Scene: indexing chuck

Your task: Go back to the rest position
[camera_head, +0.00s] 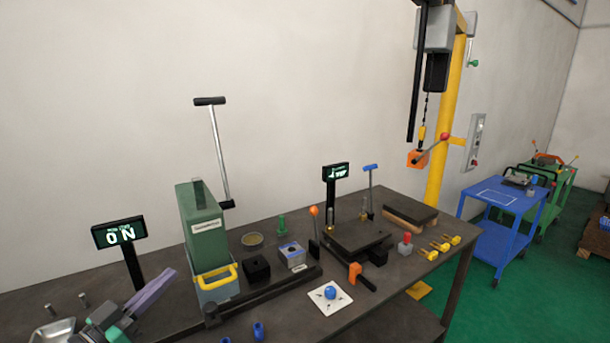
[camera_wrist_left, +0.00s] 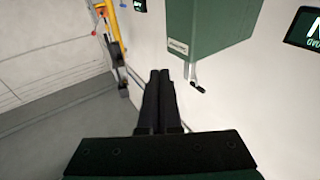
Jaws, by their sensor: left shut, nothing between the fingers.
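My left gripper (camera_head: 170,273) comes in at the lower left of the head view, over the left end of the workbench (camera_head: 290,228). In the left wrist view its two dark fingers (camera_wrist_left: 160,76) lie together with nothing between them. In the head view it is in front of the lit display (camera_head: 120,233) and left of the green machine (camera_head: 202,225), touching nothing that I can make out. The green machine also shows upside down in the wrist view (camera_wrist_left: 205,30). My right gripper is out of view.
A tall lever (camera_head: 217,150) rises behind the green machine. A yellow hoist post (camera_head: 446,120) stands at the back right. A metal tray (camera_head: 52,331) sits at the lower left.

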